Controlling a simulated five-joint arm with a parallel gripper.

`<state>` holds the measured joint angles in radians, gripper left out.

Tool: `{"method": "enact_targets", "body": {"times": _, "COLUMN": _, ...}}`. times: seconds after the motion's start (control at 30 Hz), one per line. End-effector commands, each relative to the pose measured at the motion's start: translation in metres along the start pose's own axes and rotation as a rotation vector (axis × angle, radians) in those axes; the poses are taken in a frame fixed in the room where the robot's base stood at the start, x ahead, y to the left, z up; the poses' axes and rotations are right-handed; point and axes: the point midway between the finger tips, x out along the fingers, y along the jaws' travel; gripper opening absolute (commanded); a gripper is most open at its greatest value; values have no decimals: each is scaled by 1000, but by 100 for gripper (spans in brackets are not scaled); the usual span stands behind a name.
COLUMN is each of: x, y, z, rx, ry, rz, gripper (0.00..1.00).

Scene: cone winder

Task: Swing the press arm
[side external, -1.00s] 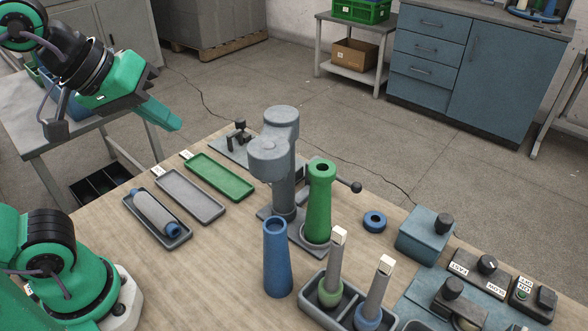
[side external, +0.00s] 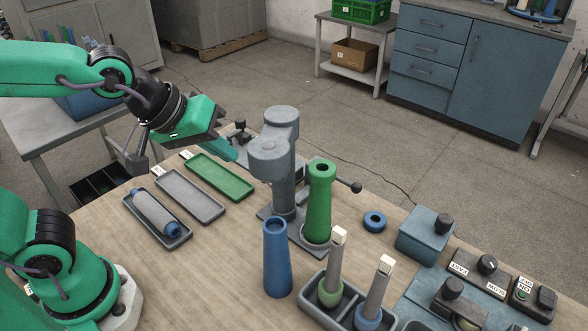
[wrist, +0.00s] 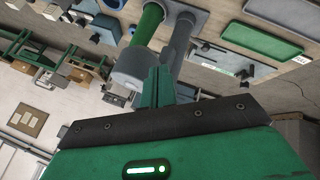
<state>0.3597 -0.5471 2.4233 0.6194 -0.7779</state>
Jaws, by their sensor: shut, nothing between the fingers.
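The grey press stands mid-table in the side view, its arm (side external: 270,147) reaching from the top of the column toward the front. A black-knobbed lever (side external: 355,187) sticks out to the right behind the green cone (side external: 318,200), which stands upright beside the column. The press arm also shows in the wrist view (wrist: 130,70), close to the fingers. My gripper (side external: 232,152) is shut and empty, left of the press and above the back end of the green tray. In the wrist view its fingertips (wrist: 157,75) overlap the press head's edge; I cannot tell whether they touch.
A green tray (side external: 247,191), a grey tray (side external: 217,213) and a dark tray (side external: 187,238) with a wound roll lie left of the press. A blue cone (side external: 277,257) stands in front. A blue ring (side external: 375,221) and a blue box (side external: 425,245) are to the right.

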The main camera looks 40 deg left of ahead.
Motion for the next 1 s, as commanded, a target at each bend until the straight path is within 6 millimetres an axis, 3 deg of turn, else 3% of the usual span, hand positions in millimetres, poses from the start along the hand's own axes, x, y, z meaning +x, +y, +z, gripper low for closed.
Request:
{"method": "enact_targets", "body": {"times": 0.2, "x": 6, "y": 11, "z": 0, "rx": 0, "ry": -12, "rz": 10, "gripper": 0}}
{"method": "enact_targets", "body": {"times": 0.73, "x": 8, "y": 16, "z": 1, "rx": 0, "ry": -16, "rz": 15, "gripper": 0}}
{"method": "enact_targets", "body": {"times": 1.0, "x": 19, "y": 43, "z": 8, "rx": 1, "ry": -51, "rz": 41, "gripper": 0}}
